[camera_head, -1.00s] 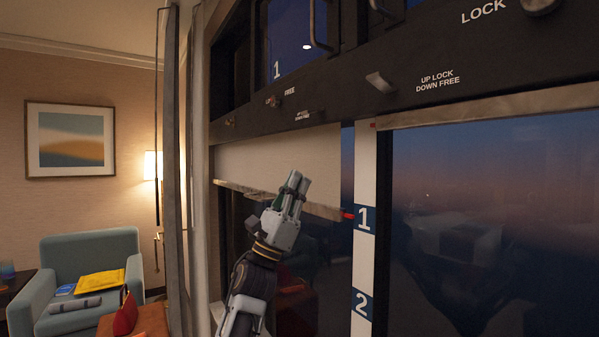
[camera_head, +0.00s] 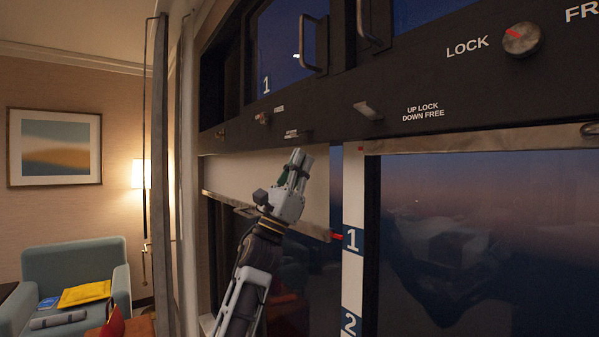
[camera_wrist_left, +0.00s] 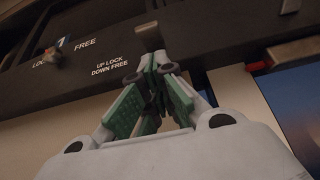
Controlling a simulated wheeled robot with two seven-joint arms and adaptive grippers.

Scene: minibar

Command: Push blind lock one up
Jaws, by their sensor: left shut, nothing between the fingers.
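Blind lock one, a small grey lever (camera_wrist_left: 148,31), shows in the left wrist view on the dark panel, to the right of its "UP LOCK DOWN FREE" label (camera_wrist_left: 109,66). In the head view that area is small and the lever is hard to make out. My left gripper (camera_head: 298,154) is shut and empty, pointing up, just below the panel and in front of the pale blind (camera_head: 230,172). In the wrist view its fingertips (camera_wrist_left: 156,62) appear just below the lever; contact cannot be told. My right gripper is not in view.
A second grey lever (camera_head: 367,110) sits farther right on the panel, with its own label. A LOCK/FREE knob (camera_wrist_left: 52,56) is left of the first label. A numbered white strip (camera_head: 353,190) separates the windows. An armchair (camera_head: 65,278) stands at left.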

